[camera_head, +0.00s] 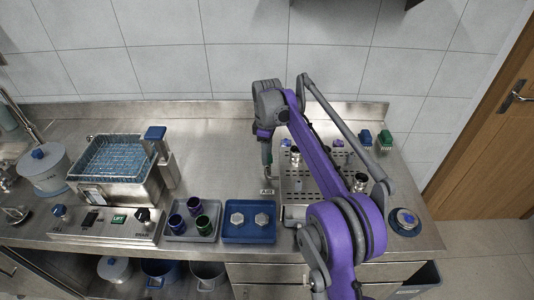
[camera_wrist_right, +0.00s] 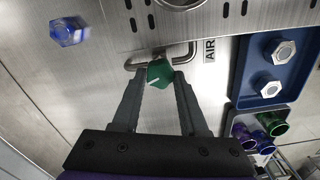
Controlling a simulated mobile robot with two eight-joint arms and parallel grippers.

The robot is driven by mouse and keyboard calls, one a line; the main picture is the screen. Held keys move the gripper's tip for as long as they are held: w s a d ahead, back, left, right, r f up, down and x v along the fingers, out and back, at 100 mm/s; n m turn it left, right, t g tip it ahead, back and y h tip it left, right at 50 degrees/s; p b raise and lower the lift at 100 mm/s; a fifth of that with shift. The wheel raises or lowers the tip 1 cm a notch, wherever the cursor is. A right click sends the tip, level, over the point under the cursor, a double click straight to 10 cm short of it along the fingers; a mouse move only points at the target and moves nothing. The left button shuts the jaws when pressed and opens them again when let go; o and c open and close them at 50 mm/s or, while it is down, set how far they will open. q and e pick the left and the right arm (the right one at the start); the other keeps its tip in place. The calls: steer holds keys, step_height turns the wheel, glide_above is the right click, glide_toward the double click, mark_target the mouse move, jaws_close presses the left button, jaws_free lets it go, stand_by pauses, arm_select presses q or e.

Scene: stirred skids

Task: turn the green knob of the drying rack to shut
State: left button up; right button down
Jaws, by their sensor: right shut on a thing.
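The green knob (camera_wrist_right: 160,73) shows in the wrist view between the fingertips of my right gripper (camera_wrist_right: 158,76), with a pale line on its face. My right gripper is shut on it. In the head view my right gripper (camera_head: 267,172) reaches down at the left edge of the drying rack (camera_head: 310,186), a perforated metal plate, and the green knob cannot be made out there. An AIR label (camera_wrist_right: 210,50) lies beside the knob, and a bent metal handle or pipe (camera_wrist_right: 187,56) runs close by it. My left gripper is not in view.
A blue tray (camera_head: 249,236) with two hex pieces and a grey tray (camera_head: 178,234) with several coloured cups stand left of the rack. A basket bath (camera_head: 125,190) is farther left. Bare counter lies behind the trays.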

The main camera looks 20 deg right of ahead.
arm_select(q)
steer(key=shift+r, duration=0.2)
arm_select(e)
steer(key=shift+m, duration=0.4)
steer(key=m+p, duration=0.1)
steer(key=m, duration=0.3)
steer(key=shift+r+p, duration=0.1)
steer(key=shift+p, duration=0.2)
steer(key=m+p, duration=0.1)
steer(key=m, duration=1.1)
steer(key=shift+d+m+p, duration=0.1)
steer(key=shift+m+p, duration=0.2)
steer(key=shift+p, duration=0.1)
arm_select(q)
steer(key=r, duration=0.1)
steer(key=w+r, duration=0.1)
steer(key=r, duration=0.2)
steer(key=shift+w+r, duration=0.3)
arm_select(e)
steer(key=m, duration=0.5)
steer(key=shift+m, duration=0.3)
steer(key=shift+c, duration=2.2)
jaws_free()
